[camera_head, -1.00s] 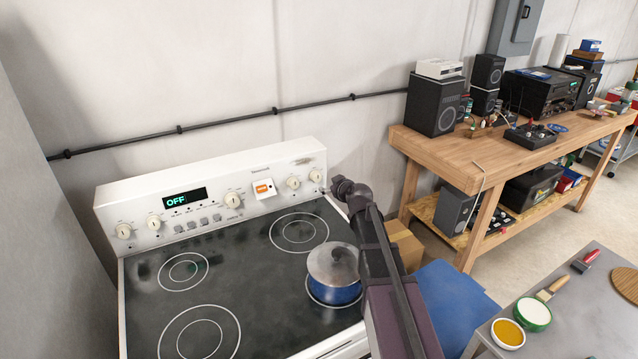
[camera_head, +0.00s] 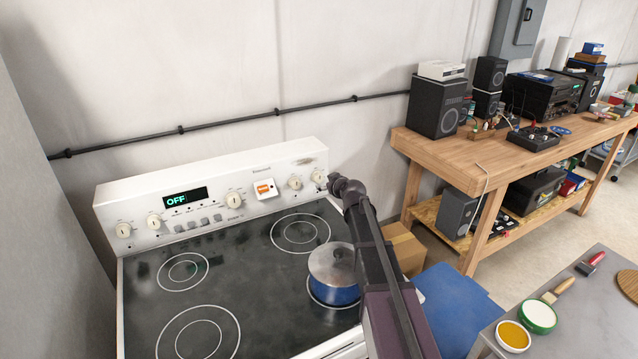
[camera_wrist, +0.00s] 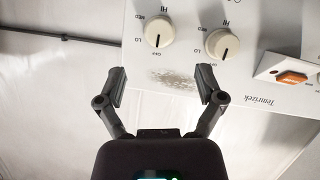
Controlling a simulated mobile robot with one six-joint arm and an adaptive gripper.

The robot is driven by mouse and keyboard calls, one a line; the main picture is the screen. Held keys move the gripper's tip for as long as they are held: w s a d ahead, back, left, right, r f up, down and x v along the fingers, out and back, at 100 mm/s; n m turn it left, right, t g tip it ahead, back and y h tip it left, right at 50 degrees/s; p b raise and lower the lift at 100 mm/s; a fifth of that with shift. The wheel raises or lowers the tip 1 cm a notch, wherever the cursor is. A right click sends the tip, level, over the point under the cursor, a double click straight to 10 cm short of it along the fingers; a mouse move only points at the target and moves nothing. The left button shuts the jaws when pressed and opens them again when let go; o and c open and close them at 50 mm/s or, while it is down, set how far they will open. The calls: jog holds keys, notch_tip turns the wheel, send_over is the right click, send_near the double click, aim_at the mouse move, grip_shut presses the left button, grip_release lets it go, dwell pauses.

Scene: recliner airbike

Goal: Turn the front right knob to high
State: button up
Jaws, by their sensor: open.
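The stove's back panel (camera_head: 115,205) has several cream knobs along it. The two right-hand knobs are the inner one (camera_head: 295,183) and the outer one (camera_head: 319,178). In the wrist view, where the panel looks upside down, the outer knob (camera_wrist: 158,30) and the inner knob (camera_wrist: 222,43) both have their marks toward OFF, with HI on the opposite side. My gripper (camera_wrist: 162,82) is open and empty, its fingers short of the knobs, below them in that picture. In the head view my arm reaches the panel's right end, where the fingers are hard to make out.
A blue pot with a lid (camera_head: 334,290) stands on the front right burner beside my arm. The display (camera_head: 184,198) reads OFF. An orange switch (camera_head: 265,188) sits left of the right-hand knobs. A wooden workbench (camera_head: 470,165) is to the right.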

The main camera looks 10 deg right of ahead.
aim_at(319, 179)
jog(key=b+x, duration=0.2)
jog(key=x, duration=0.6)
jog(key=shift+w+a+f+b, duration=0.1)
jog(key=shift+w+b, duration=0.15)
jog(key=shift+b, duration=0.15)
jog(key=c, duration=1.1)
jog(key=shift+a, duration=0.3)
jog(key=shift+c, duration=0.2)
jog(key=shift+d, duration=0.25)
